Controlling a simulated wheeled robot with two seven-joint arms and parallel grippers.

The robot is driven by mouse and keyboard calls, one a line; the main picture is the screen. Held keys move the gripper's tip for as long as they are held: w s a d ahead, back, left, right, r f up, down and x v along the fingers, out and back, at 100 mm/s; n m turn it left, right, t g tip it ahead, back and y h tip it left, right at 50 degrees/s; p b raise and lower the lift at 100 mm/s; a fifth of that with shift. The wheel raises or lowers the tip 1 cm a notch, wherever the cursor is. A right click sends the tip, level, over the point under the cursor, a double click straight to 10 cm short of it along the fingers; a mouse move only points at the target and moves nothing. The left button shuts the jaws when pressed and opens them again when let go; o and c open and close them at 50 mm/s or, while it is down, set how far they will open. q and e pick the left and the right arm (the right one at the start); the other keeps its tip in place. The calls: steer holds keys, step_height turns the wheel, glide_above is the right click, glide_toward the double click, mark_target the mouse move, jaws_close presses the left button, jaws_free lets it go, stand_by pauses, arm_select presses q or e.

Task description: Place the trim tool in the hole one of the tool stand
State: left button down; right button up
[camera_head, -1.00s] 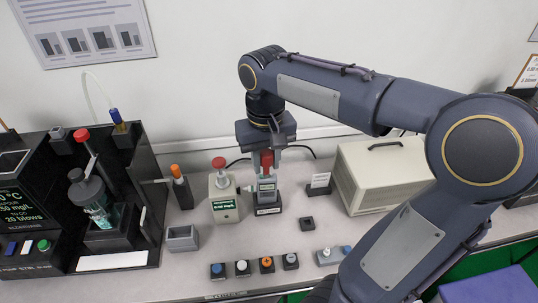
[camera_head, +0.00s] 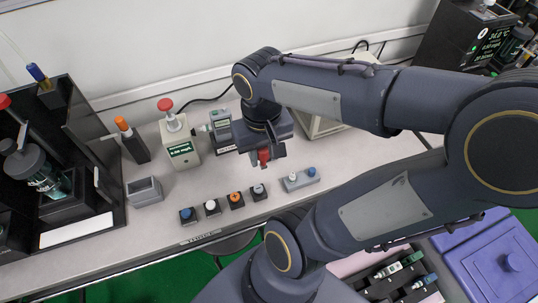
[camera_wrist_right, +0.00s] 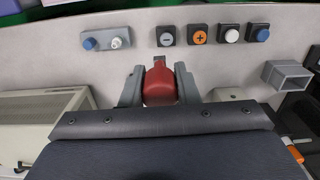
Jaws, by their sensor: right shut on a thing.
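My right gripper (camera_head: 264,158) is shut on a red-handled tool (camera_head: 265,154), which I take to be the trim tool. It holds the tool over the bench, in front of the handheld tester (camera_head: 220,128). In the right wrist view the red handle (camera_wrist_right: 160,85) sits between the two grey fingers. A small dark piece shows just beyond it; I cannot tell whether it is the tool's tip or a separate block. A grey block with a white and a blue top (camera_head: 300,179) lies to the right and may be the tool stand. No hole is visible. My left gripper is not in view.
A row of several small button blocks (camera_head: 236,200) lies along the front edge. A grey open box (camera_head: 144,191), a tester with a red knob (camera_head: 180,145) and an orange-topped holder (camera_head: 133,142) stand left. A beige case (camera_wrist_right: 42,118) is partly hidden by my arm.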

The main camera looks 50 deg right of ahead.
steer(key=shift+s+f, duration=0.4)
steer(key=shift+f, duration=0.1)
steer(key=shift+d+f, duration=0.2)
steer(key=shift+f, duration=0.05)
steer(key=w+d+f, duration=0.2)
steer(key=d+f, duration=0.1)
steer(key=w+d+f, duration=0.3)
steer(key=d, duration=0.1)
steer(key=w+d+f, duration=0.3)
steer(key=shift+d+b, duration=0.15)
steer(key=shift+b, duration=0.25)
steer(key=shift+d+f, duration=0.15)
steer(key=shift+f, duration=0.1)
steer(key=shift+w+d+f, duration=0.1)
steer(key=shift+f, duration=1.5)
steer(key=shift+f+b, duration=0.1)
steer(key=shift+b, duration=0.2)
